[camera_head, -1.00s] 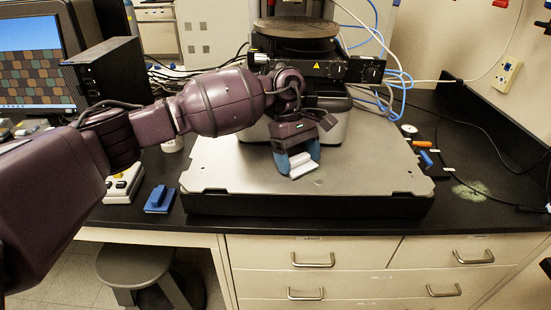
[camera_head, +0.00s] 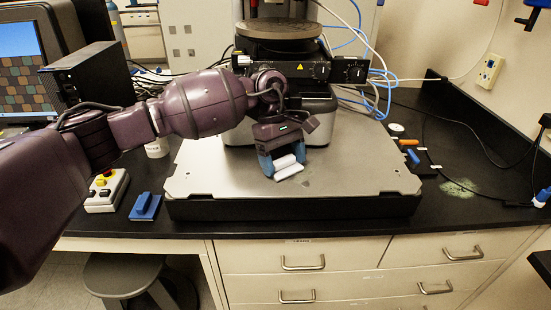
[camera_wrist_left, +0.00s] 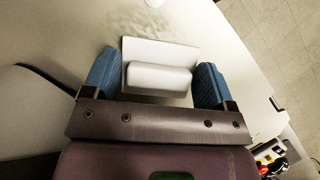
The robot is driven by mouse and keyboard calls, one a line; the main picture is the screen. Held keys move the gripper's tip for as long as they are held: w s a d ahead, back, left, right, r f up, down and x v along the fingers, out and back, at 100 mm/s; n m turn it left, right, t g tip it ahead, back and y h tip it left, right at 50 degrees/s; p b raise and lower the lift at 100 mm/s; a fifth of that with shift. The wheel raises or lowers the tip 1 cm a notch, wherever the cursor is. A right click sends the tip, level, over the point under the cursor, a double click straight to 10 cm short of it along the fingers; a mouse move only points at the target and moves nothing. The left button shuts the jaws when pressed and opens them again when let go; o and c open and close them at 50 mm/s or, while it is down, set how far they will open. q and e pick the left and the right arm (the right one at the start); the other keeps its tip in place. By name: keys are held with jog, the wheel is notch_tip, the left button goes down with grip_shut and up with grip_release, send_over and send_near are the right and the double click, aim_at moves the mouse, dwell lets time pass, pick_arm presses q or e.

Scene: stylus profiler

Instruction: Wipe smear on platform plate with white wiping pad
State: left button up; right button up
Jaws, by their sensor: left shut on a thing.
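The white wiping pad (camera_head: 290,173) is a flat white block with a raised grip. My left gripper (camera_head: 281,163) is shut on that grip, with a blue finger on each side. The pad is at the platform plate (camera_head: 225,180), near its front middle; I cannot tell whether it touches. In the left wrist view the pad (camera_wrist_left: 158,77) sits between the blue fingers (camera_wrist_left: 158,85). A grey-brown smear (camera_wrist_left: 150,27) shows on the plate just beyond the pad there. In the head view only a faint mark (camera_head: 305,183) shows beside the pad. My right gripper is not in view.
The profiler's round stage (camera_head: 280,29) stands behind the gripper. A greenish smear (camera_head: 459,188) marks the black bench at right, near cables. The plate's right part is clear.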

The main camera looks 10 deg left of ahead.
pick_arm(q)
jog(key=shift+s+d+f, duration=0.2)
jog(key=shift+s+d, duration=0.15)
jog(key=shift+d, duration=0.35)
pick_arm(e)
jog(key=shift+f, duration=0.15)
pick_arm(q)
jog(key=shift+s+a+f, duration=0.15)
jog(key=shift+a+f, duration=0.1)
jog(key=shift+a, duration=0.25)
jog(key=shift+a+f+g, duration=0.15)
jog(key=shift+a+g, duration=0.15)
jog(key=shift+a, duration=0.1)
jog(key=shift+c, duration=0.9)
jog(key=shift+s+a, duration=0.25)
jog(key=shift+a, duration=0.7)
jog(key=shift+s+a, duration=0.25)
jog(key=shift+a, duration=0.65)
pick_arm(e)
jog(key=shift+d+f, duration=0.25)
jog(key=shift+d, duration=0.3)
pick_arm(q)
jog(key=shift+r, duration=0.25)
